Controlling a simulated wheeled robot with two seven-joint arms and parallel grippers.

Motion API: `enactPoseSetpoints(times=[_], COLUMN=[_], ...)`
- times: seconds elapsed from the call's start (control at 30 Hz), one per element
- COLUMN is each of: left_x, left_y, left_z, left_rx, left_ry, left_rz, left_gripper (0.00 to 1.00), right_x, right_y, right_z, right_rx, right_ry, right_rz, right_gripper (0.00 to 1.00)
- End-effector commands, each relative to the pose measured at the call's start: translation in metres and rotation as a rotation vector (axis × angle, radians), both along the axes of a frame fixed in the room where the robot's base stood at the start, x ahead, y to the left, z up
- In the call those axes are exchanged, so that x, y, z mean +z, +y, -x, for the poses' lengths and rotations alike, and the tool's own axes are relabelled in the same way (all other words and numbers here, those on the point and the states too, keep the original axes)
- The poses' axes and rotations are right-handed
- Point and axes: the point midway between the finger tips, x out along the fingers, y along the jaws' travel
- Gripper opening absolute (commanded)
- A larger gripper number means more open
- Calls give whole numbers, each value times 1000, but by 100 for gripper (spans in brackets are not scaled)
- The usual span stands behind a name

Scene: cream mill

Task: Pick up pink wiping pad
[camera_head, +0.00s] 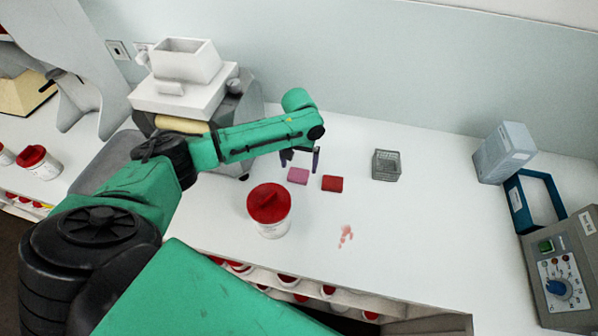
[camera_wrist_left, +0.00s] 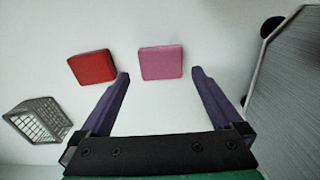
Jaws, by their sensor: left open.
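The pink wiping pad (camera_head: 298,176) lies flat on the white counter, left of a red pad (camera_head: 332,184). My left gripper (camera_head: 300,160) is open and empty, just above and behind the pink pad in the head view. In the left wrist view the pink pad (camera_wrist_left: 161,62) sits ahead of and between the two fingertips (camera_wrist_left: 160,72), apart from both. The red pad (camera_wrist_left: 92,67) lies just outside the left-hand finger there. My right gripper is in neither view.
A white tub with a red lid (camera_head: 269,207) stands in front of the pads. A grey wire basket (camera_head: 386,165) stands to their right, and a white-hoppered machine (camera_head: 184,75) to their left. A reddish smear (camera_head: 346,236) marks the counter.

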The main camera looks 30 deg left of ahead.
Motion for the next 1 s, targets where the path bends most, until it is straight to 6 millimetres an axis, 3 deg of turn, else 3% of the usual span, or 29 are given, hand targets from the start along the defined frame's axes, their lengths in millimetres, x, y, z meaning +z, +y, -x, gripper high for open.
enactPoseSetpoints(times=[0.07,0.17,0.4,0.43,0.47,0.6,1.0], left_x=[-10,-31,-41,-41,-40,-40,-31], left_y=[1,1,2,2,2,2,1], left_z=[1,1,0,0,0,0,-1], left_rx=[0,1,0,0,0,0,1], left_ry=[6,4,1,1,1,1,0], left_rz=[-2,-1,-1,-1,-1,-1,2], left_gripper=[100,100,100,96,85,31,28], right_x=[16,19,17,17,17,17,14], right_y=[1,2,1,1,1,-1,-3], right_z=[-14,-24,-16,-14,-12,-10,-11], right_rx=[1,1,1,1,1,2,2], right_ry=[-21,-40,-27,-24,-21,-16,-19], right_rz=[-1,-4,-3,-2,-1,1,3], right_gripper=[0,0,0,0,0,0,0])
